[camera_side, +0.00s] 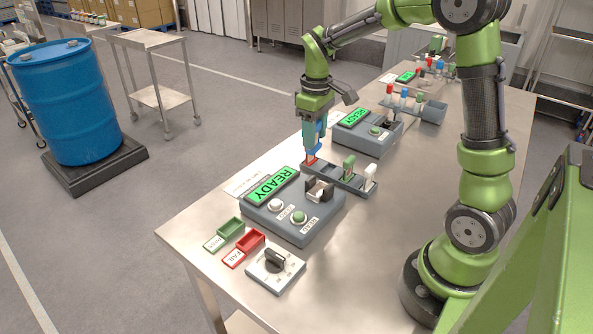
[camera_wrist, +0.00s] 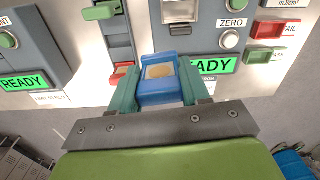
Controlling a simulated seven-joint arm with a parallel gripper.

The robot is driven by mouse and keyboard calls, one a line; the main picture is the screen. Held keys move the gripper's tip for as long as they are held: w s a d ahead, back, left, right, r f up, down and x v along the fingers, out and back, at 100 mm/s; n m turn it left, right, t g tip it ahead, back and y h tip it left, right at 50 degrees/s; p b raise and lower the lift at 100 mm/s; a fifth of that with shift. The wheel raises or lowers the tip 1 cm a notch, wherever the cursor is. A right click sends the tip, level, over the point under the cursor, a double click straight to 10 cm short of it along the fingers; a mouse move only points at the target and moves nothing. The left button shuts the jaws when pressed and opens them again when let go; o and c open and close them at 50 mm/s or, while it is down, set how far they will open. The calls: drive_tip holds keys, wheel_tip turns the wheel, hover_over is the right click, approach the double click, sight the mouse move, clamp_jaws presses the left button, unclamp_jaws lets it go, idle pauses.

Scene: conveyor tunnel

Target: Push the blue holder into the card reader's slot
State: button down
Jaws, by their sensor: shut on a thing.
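My gripper (camera_side: 314,143) is shut on the blue holder (camera_side: 316,150) and points down near the left end of a grey rack. In the wrist view, the holder (camera_wrist: 167,92), with a round tan disc on it, sits between my gripper's (camera_wrist: 164,86) two teal fingers. The grey card reader (camera_side: 318,220) has a green READY screen (camera_side: 271,187) and a slot (camera_side: 319,188) with dark sides. In the wrist view, the slot (camera_wrist: 181,11) lies above the holder, apart from it. The holder's lower end is partly hidden in the side view.
The rack (camera_side: 345,180) holds a red holder (camera_side: 310,160) close to my gripper, a green one (camera_side: 349,166) and a white one (camera_side: 370,176). Another READY device (camera_side: 365,130) stands behind. Red and green trays (camera_side: 250,243) and a knob box (camera_side: 275,268) are in front.

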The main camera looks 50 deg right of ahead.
drive_tip(key=s+a+r, duration=0.2)
drive_tip(key=s+a, duration=0.2)
drive_tip(key=shift+m, duration=0.6)
drive_tip(key=shift+s+d+f, duration=0.1)
drive_tip(key=shift+d+f, duration=0.05)
drive_tip(key=shift+f, duration=1.3)
drive_tip(key=shift+s+d+f, duration=0.1)
drive_tip(key=shift+f, duration=1.35)
drive_tip(key=shift+f, duration=0.3)
drive_tip(key=shift+f, duration=2.3)
drive_tip(key=shift+c, duration=2.3)
unclamp_jaws()
wheel_tip(320, 180, up, 17)
